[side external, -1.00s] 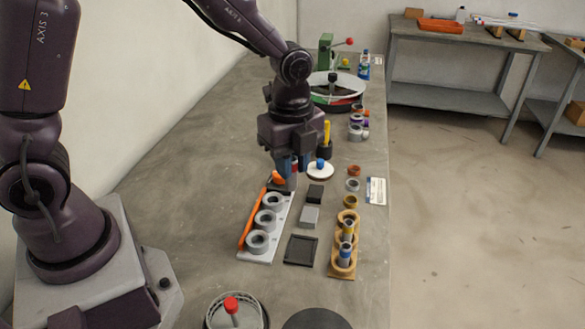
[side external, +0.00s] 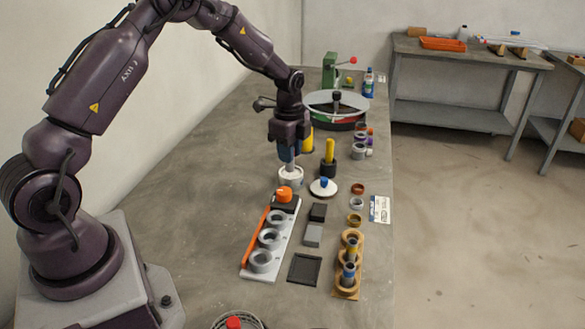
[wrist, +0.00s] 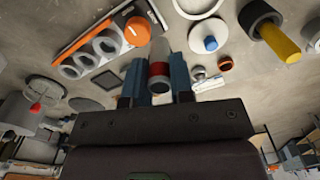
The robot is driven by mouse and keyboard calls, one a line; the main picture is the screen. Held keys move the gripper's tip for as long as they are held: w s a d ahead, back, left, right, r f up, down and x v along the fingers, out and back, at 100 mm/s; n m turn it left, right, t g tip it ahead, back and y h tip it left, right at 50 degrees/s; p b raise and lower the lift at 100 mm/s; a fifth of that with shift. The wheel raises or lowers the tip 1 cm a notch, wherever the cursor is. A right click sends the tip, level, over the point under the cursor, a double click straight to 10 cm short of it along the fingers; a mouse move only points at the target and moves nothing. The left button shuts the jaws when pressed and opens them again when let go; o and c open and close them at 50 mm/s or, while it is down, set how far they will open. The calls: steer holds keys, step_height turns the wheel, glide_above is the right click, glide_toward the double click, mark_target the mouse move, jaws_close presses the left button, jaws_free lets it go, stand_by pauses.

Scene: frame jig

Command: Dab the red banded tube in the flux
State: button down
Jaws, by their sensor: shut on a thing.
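My gripper (side external: 287,155) is shut on the red banded tube (wrist: 160,72), which stands between its blue fingers. The tube is grey with a red band, and the band shows in the wrist view. In the side view its grey lower end (side external: 290,167) points down at the opening of a round white pot (side external: 290,182), likely the flux. I cannot tell whether the tip is inside the pot or just above it. Part of the pot's rim also shows at the top of the wrist view (wrist: 197,8).
A white jig (side external: 256,270) with grey rings, an orange bar and an orange knob (side external: 284,193) lies just in front of the pot. A black holder with a yellow handle (side external: 330,152) and a white disc with a blue knob (side external: 323,188) stand right. A wooden rack (side external: 347,291) holds banded tubes.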

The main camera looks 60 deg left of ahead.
steer(key=w+a+r, duration=0.1)
steer(key=w+a, duration=0.3)
steer(key=a, duration=0.1)
steer(key=shift+n, duration=0.4)
steer(key=shift+s+f, duration=0.2)
steer(key=shift+f, duration=2.2)
steer(key=shift+f, duration=2.4)
steer(key=shift+r, duration=0.1)
steer(key=shift+r, duration=2.9)
